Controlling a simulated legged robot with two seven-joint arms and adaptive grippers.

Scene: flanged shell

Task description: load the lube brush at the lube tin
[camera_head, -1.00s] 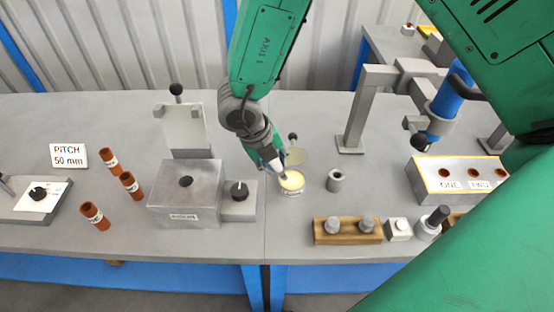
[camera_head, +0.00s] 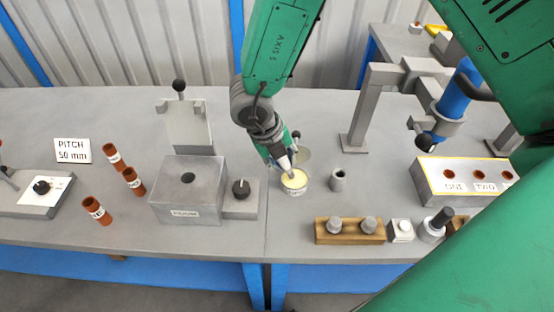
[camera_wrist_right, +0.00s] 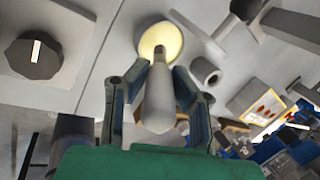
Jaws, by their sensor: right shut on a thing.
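My right gripper (camera_head: 281,156) is over the tin's back-left side and is shut on the lube brush. In the right wrist view the grey brush (camera_wrist_right: 158,103) lies between the fingers (camera_wrist_right: 158,82) and points at the yellow tin (camera_wrist_right: 165,43). The brush's tip overlaps the yellow surface there; I cannot tell whether it touches it. My left gripper is not in view.
A small grey hollow cylinder (camera_head: 338,181) is close on the right. A wooden rack (camera_head: 348,233) lies in front. Orange tubes (camera_head: 133,183) stand farther left.

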